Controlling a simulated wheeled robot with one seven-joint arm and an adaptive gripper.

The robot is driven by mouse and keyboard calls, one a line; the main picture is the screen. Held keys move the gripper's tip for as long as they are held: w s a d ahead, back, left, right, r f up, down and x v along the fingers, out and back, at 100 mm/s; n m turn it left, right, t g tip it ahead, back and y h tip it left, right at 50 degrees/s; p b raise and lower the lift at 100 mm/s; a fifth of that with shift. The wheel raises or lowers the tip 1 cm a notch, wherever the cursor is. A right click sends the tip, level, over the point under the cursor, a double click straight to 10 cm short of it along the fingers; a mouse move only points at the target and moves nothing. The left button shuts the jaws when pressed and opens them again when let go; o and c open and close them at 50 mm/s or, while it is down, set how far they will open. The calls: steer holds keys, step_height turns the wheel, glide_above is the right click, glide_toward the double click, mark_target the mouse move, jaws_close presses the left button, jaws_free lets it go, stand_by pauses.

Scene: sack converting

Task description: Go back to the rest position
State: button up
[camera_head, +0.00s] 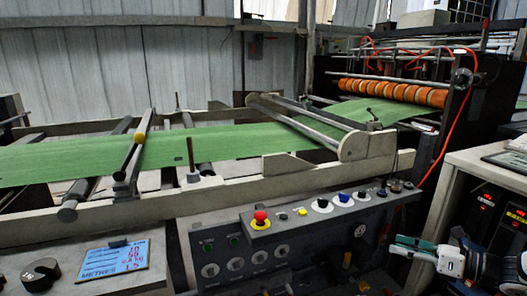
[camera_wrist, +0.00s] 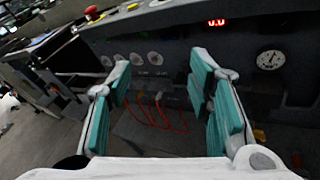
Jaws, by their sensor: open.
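My gripper (camera_head: 412,247) is at the lower right of the head view, beside the right end of the control panel (camera_head: 225,252). In the wrist view my gripper (camera_wrist: 160,100) has its two teal-padded fingers spread wide apart. Nothing is between the fingers. Beyond them is the dark lower front of the machine, with orange-red cables (camera_wrist: 158,118) hanging below the panel.
A red emergency button (camera_head: 260,218) and several knobs sit on the panel. Green sack web (camera_head: 230,145) runs over rollers behind it. A pale desk (camera_head: 482,165) stands at the right, close to my arm. A round gauge (camera_wrist: 271,60) shows in the wrist view.

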steer(key=s+a+r+n+g+h, duration=0.2)
steer(key=s+a+r+n+g, duration=0.35)
steer(key=s+a+n, duration=0.35)
steer(key=s+a+r+n+g+h, duration=0.2)
steer(key=s+a+r+n+g, duration=0.3)
steer(key=s+a+r+n, duration=0.45)
steer(key=s+n+h, duration=0.8)
steer(key=s+n, duration=0.4)
steer(key=s, duration=0.7)
step_height(320, 180, up, 21)
steer(key=t+p, duration=0.4)
steer(key=p, duration=1.4)
steer(key=shift+f, duration=0.2)
